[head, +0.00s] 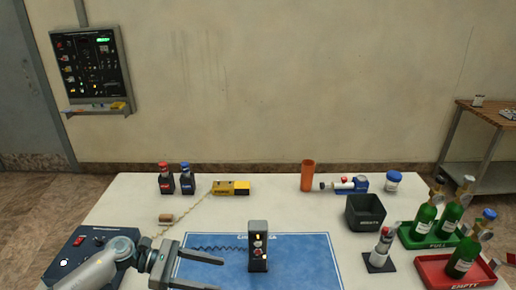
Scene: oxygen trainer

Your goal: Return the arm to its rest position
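My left arm comes in from the lower left, and its gripper (204,274) is over the left part of the blue mat (310,262). Its fingers point right and stand apart with nothing between them. The nearer finger is partly cut off by the bottom edge. A small dark upright unit (258,246) with lit marks stands on the mat, to the right of the fingers and apart from them. My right gripper is not in view.
A blue control box (92,250) sits beside my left forearm. A coiled cord runs to a yellow device (231,188). Two dark bottles (166,180) stand behind. A black bin (365,212), green tray (423,240) and red tray (445,272) with green cylinders are on the right.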

